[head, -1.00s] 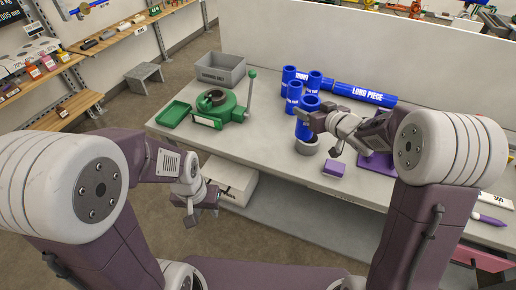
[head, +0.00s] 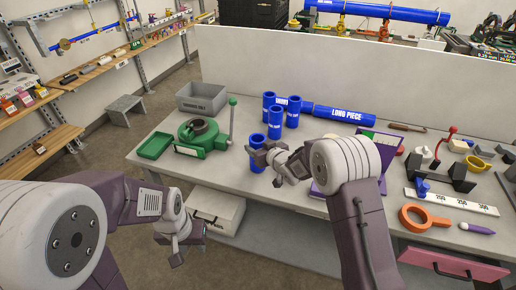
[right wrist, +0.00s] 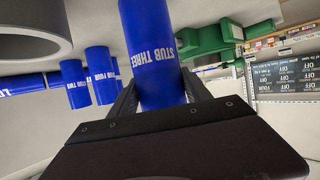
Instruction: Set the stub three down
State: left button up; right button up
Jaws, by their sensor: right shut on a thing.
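Stub three (right wrist: 153,50) is a blue cylinder with white lettering, held between the fingers of my right gripper (right wrist: 160,95). In the head view, stub three (head: 257,144) is over the left-middle of the table, in front of the other blue stubs, and my right gripper (head: 264,157) is shut on it. My left gripper (head: 188,248) is open and empty, low in front of the table.
Other blue stubs (head: 293,113) and the long piece (head: 340,114) stand or lie behind. A green clamp device (head: 203,136), green tray (head: 156,146) and grey bin (head: 203,98) are at left. A grey ring (right wrist: 30,30) shows in the wrist view. A purple stand and tools are at right.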

jog(key=shift+w+f, duration=0.2)
jog(key=shift+f, duration=0.25)
jog(key=shift+s, duration=0.1)
jog(key=shift+f, duration=0.15)
jog(key=o, duration=1.6)
